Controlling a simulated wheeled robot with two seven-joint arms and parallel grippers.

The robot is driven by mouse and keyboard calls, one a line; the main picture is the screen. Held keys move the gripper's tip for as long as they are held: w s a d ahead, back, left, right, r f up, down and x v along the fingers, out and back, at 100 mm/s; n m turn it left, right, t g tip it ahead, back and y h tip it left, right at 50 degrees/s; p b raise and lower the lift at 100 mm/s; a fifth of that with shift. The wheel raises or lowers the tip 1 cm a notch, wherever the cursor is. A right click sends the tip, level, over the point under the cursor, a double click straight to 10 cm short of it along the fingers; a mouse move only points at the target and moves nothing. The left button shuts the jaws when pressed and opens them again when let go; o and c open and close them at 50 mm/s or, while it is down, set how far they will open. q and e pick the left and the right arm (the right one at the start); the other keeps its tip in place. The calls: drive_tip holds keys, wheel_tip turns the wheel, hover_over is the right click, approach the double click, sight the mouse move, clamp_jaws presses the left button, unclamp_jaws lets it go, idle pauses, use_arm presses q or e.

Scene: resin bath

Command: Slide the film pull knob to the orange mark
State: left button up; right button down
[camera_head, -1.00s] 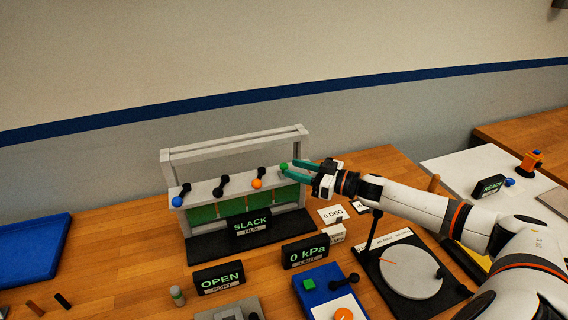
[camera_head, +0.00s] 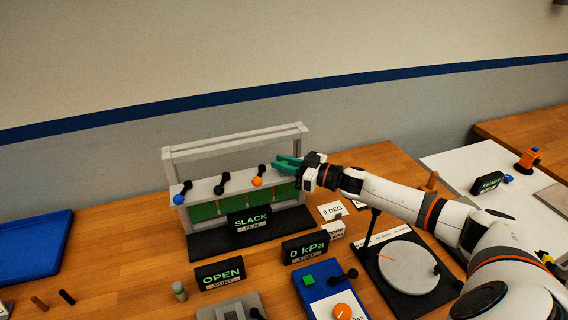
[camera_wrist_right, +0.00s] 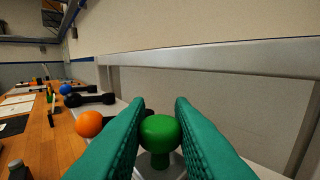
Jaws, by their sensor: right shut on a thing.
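A green round knob (camera_wrist_right: 160,131) sits between the teal fingers of my right gripper (camera_wrist_right: 161,112) in the right wrist view. The fingers touch it from both sides. In the head view my right gripper (camera_head: 279,163) is at the right end of the frame's grey shelf (camera_head: 208,188), and its fingers hide the knob. An orange ball (camera_head: 257,181) is on the shelf just left of the gripper; it also shows in the wrist view (camera_wrist_right: 89,124). The film display (camera_head: 250,221) below reads SLACK. My left gripper is out of view.
A blue ball (camera_head: 178,199) and black dumbbell-shaped pieces (camera_head: 222,182) lie farther left along the shelf. The frame's grey upper bar (camera_head: 235,140) runs behind and above. Displays reading OPEN (camera_head: 219,273) and 0 kPa (camera_head: 304,247) stand in front. A round dial plate (camera_head: 409,267) is under my right arm.

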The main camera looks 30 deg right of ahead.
drive_tip(key=d, duration=0.2)
drive_tip(key=s+d+b, duration=0.1)
drive_tip(key=d, duration=0.4)
drive_tip(key=shift+s, duration=0.35)
drive_tip(key=c, duration=1.3)
unclamp_jaws()
drive_tip(key=shift+s+d+f+b, duration=0.2)
drive_tip(key=shift+s+d+b, duration=0.1)
drive_tip(key=shift+s+b, duration=0.15)
drive_tip(key=shift+b+v, duration=0.35)
drive_tip(key=shift+v, duration=5.1)
